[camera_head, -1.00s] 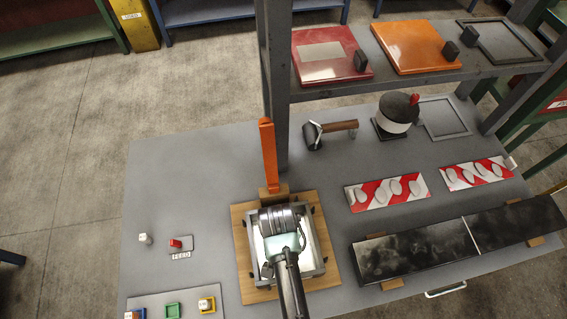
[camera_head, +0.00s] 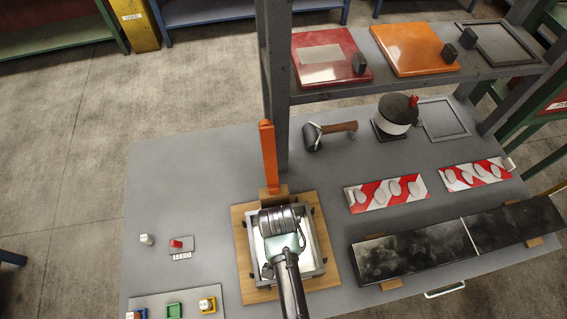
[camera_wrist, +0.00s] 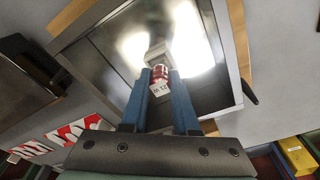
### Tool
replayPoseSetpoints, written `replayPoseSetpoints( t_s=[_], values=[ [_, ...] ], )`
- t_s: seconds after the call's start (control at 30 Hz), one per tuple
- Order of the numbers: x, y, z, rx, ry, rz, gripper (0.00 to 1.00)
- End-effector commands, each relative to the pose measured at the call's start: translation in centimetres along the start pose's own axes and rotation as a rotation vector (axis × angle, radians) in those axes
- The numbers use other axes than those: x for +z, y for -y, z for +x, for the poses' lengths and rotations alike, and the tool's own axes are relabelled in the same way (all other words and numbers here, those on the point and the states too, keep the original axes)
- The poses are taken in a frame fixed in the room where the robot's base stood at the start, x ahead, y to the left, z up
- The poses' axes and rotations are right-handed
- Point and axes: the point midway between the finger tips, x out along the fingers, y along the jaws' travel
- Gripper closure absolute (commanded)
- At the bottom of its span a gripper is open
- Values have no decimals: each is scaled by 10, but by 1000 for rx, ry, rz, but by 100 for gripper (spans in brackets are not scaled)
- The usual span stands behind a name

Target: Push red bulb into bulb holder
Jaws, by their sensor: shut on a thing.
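The red bulb (camera_wrist: 161,72), with a white labelled part, is between the two blue fingers of my gripper (camera_wrist: 161,76) in the wrist view. My gripper (camera_head: 279,222) is shut on it and is over the square metal box on the wooden board, in the head view. The bulb is hidden there by my gripper and arm. In the wrist view a pale grey block (camera_wrist: 156,52), possibly the bulb holder, shows just beyond the bulb, inside the shiny box (camera_wrist: 105,62). I cannot tell whether bulb and block touch.
An orange lever (camera_head: 268,155) stands upright behind the box. A wooden board (camera_head: 246,270) lies under it. A dark panel (camera_head: 395,255) lies right. The left table area is mostly clear.

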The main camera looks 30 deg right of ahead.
Motion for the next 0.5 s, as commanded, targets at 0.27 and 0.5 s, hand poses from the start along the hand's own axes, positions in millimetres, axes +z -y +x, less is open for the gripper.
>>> replayPoseSetpoints(
  t_s=[0.27,0.5],
  values=[
    [0,0,0,-1,-1,0,100],
    [0,0,3,-1,-1,0,100]
  ],
)
